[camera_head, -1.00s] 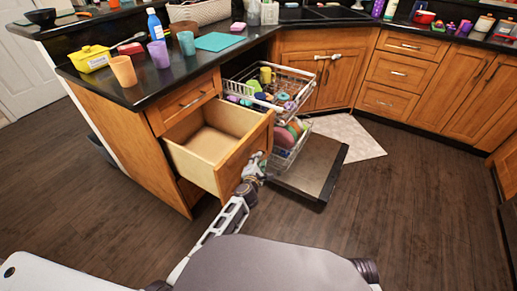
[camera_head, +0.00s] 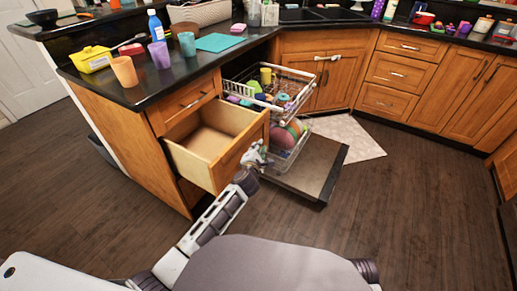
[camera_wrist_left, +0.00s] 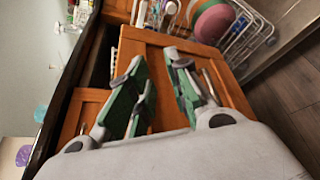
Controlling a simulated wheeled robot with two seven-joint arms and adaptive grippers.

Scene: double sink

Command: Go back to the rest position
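My left gripper (camera_head: 257,155) is at the outer face of the pulled-out wooden drawer (camera_head: 211,141), near its right end. In the left wrist view the two green-padded fingers of the left gripper (camera_wrist_left: 160,78) are spread apart, with the drawer front (camera_wrist_left: 158,48) beyond them. A metal bar, likely the drawer handle (camera_wrist_left: 211,84), shows beside the right finger; I cannot tell whether they touch. The drawer is partly open and looks empty. My right gripper is in neither view.
The open dishwasher has two pulled-out racks (camera_head: 270,88) with dishes, and its door (camera_head: 309,167) lies low beside the drawer. Cups, a yellow tub (camera_head: 92,60) and a blue bottle (camera_head: 155,25) stand on the counter. The floor (camera_head: 400,200) at right is clear.

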